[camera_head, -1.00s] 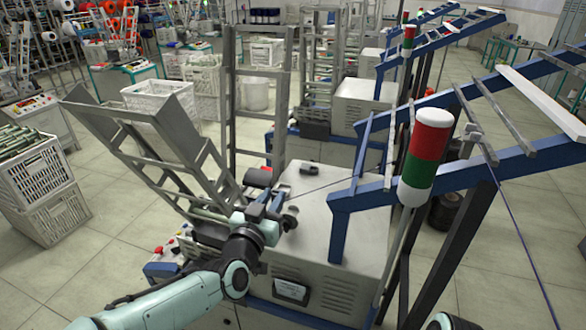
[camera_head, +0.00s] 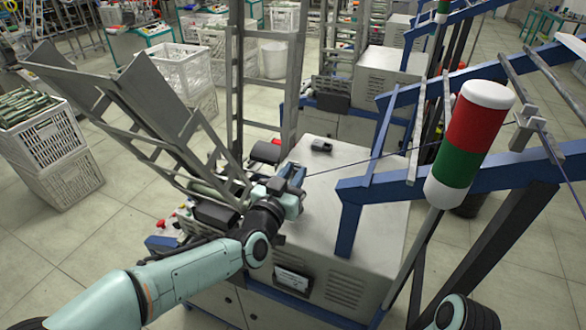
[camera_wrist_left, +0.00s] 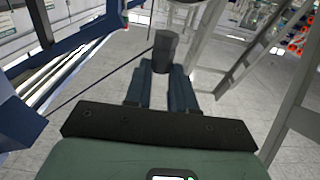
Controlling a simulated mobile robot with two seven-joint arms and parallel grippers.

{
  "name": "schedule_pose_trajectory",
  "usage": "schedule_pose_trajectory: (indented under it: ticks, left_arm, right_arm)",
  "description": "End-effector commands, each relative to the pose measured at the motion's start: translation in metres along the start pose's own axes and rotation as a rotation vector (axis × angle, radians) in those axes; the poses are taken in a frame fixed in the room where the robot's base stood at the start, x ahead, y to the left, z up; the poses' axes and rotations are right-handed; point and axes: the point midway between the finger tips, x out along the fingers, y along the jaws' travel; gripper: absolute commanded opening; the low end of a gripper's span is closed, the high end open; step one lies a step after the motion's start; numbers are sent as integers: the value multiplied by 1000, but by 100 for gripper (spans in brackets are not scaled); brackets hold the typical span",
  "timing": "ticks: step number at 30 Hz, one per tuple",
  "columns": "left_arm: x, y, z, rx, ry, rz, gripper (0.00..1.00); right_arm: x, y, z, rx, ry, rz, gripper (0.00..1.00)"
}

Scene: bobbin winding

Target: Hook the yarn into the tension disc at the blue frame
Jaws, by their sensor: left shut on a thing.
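My left gripper (camera_head: 294,176) is above the left part of the grey machine top. Its fingers, also seen in the left wrist view (camera_wrist_left: 163,82), are shut on a dark faceted end piece (camera_wrist_left: 165,48) of the yarn. The dark thin yarn (camera_head: 385,156) runs taut from the gripper to the right, towards the blue frame (camera_head: 400,187). In the left wrist view the yarn (camera_wrist_left: 100,78) runs down to the left, towards a blue beam (camera_wrist_left: 75,42). I cannot clearly make out the tension disc. The right gripper is out of view.
A red, green and white signal lamp (camera_head: 470,135) stands in front of the frame. A sloping grey metal chute (camera_head: 130,95) rises left of the gripper. A small dark part (camera_head: 321,146) lies on the grey machine top (camera_head: 350,235). White crates (camera_head: 60,165) stand on the left.

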Motion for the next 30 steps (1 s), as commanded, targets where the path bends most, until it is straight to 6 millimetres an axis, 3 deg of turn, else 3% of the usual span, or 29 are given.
schedule_pose_trajectory:
  ticks: [2,10,30]
  left_arm:
    - [0,0,16,0,-2,0,0]
    - [0,0,10,1,1,0,0]
    - [0,0,29,1,0,0,0]
  right_arm:
    - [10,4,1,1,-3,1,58]
    - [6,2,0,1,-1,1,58]
    - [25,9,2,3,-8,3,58]
